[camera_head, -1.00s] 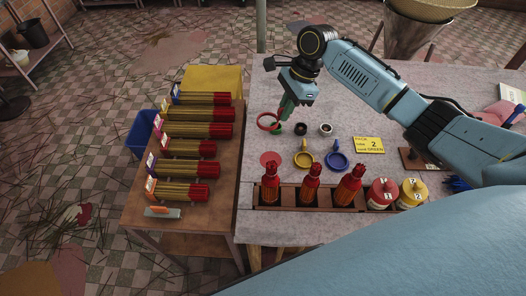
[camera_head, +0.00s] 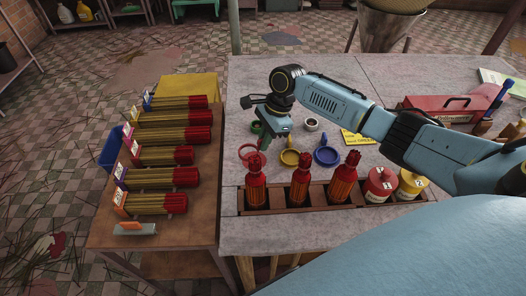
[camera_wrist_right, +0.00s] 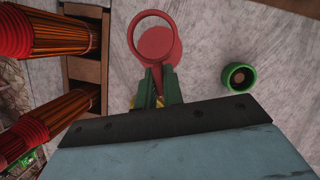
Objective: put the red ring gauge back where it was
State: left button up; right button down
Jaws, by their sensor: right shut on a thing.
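The red ring gauge (camera_head: 247,152) is held by its handle in my right gripper (camera_head: 263,142). In the right wrist view the ring (camera_wrist_right: 134,38) extends out beyond the green fingers (camera_wrist_right: 158,90), which are shut on the handle. A flat red disc (camera_wrist_right: 163,46) on the table shows through and beside the ring, slightly offset from it. I cannot tell whether the ring touches the table. A yellow ring gauge (camera_head: 289,158) and a blue ring gauge (camera_head: 327,156) lie to the right in the head view. My left gripper is not in view.
A wooden rack (camera_head: 228,202) with several red-topped bundles stands in front of the discs. A green round die (camera_wrist_right: 239,78) and a dark-centred white one (camera_head: 311,124) are near the gripper. Red (camera_head: 380,184) and yellow (camera_head: 411,184) jars stand right. Incense bundles lie on the left table (camera_head: 203,230).

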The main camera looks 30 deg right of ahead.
jog(key=shift+f, duration=0.35)
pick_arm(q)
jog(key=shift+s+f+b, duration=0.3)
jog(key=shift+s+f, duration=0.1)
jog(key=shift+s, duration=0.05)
pick_arm(e)
jog(key=shift+f, duration=1.65)
jog(key=c, duration=1.5)
grip_release()
jog(key=shift+f, duration=0.1)
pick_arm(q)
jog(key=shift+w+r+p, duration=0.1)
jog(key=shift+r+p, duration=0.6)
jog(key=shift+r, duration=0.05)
pick_arm(e)
jog(key=v, duration=1.2)
